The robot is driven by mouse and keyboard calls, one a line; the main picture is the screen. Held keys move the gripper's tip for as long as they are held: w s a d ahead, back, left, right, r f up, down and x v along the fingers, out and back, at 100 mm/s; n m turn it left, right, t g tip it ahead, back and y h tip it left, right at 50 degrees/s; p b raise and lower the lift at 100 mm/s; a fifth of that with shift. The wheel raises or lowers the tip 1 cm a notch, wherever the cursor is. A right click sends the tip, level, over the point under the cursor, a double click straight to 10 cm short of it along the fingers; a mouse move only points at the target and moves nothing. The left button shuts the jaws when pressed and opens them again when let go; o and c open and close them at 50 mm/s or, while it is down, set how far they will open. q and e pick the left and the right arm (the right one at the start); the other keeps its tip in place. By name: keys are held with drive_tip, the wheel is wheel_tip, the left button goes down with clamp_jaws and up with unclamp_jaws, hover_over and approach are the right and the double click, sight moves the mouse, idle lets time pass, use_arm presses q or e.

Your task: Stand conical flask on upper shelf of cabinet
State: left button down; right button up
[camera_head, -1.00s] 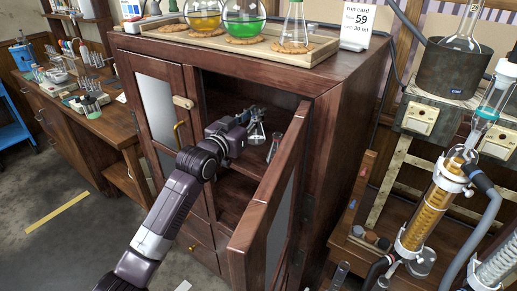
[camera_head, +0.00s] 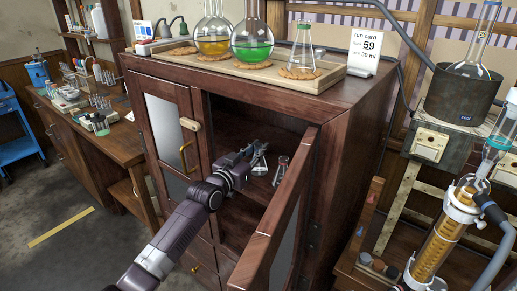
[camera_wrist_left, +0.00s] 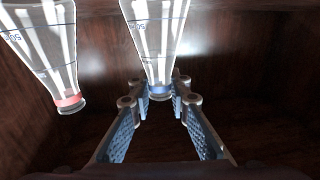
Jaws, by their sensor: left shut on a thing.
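My left gripper (camera_head: 256,152) reaches into the open cabinet (camera_head: 345,120). It is shut on the neck of a clear conical flask (camera_head: 260,167) with a blue band. In the left wrist view this flask (camera_wrist_left: 157,40) shows between the fingers (camera_wrist_left: 160,88), its body towards the top of the picture. A second conical flask (camera_head: 281,172), with a red band in the left wrist view (camera_wrist_left: 50,55), stands beside it on the upper shelf. The held flask is upright at about shelf level; whether its base touches the shelf I cannot tell. My right gripper is not in view.
The open cabinet door (camera_head: 275,225) stands close to the right of my left arm. A tray (camera_head: 330,76) with several flasks and a run card (camera_head: 366,48) are on the cabinet top. Glassware with an amber column (camera_head: 440,240) stands at the right.

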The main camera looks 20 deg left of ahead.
use_arm(q)
drive_tip(key=shift+f, duration=0.15)
drive_tip(key=c, duration=1.8)
unclamp_jaws()
drive_tip(key=shift+r, duration=0.2)
drive_tip(key=shift+s+f, duration=0.15)
drive_tip(key=shift+s, duration=0.1)
drive_tip(key=b+v, duration=0.1)
drive_tip(key=v, duration=1)
drive_tip(key=shift+s, duration=0.3)
